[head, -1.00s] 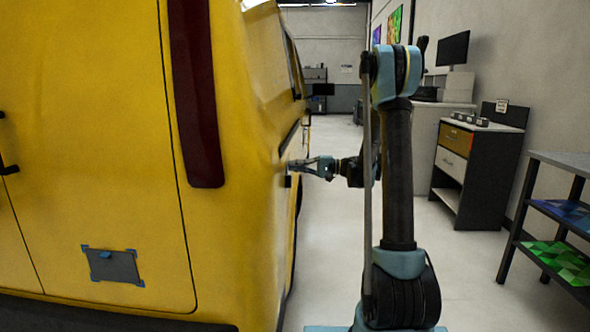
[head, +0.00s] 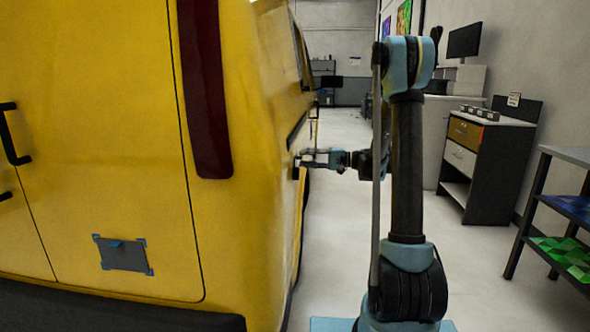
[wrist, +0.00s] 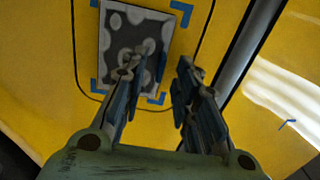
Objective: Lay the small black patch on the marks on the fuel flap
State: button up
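In the wrist view, a dark patch (wrist: 118,45) with pale round blotches and a pale edge lies on the yellow fuel flap (wrist: 88,60), between blue corner marks (wrist: 183,12). A slim gap separates its right edge from the upper right mark. My gripper (wrist: 171,60) is in front of the flap, its two fingers apart with nothing visible between them. The left finger overlaps the patch's lower right part; contact cannot be told. In the head view, my gripper (head: 303,158) is at the van's side, and the flap is hidden by the angle.
The yellow van (head: 110,140) fills the left. Another dark patch (head: 123,256) with blue corner marks is on its rear. A drawer cabinet (head: 485,165) and a shelf rack (head: 560,215) stand at the right. Clear floor (head: 340,210) lies beside the van.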

jog(key=d, duration=1)
jog(key=s+f+h, duration=0.3)
jog(key=s+h, duration=0.6)
jog(key=s, duration=1.2)
jog(key=s+d+f+h, duration=0.4)
jog(key=s+d+f, duration=0.2)
jog(key=s, duration=0.4)
jog(key=s+d+f+t+h, duration=0.1)
jog(key=s+d+f+h, duration=0.4)
jog(key=s, duration=0.4)
jog(key=shift+s+d+f+n+t, duration=0.35)
jog(key=shift+d+f, duration=0.4)
jog(key=shift+d, duration=0.35)
jog(key=shift+w+f, duration=0.2)
jog(key=shift+w, duration=0.25)
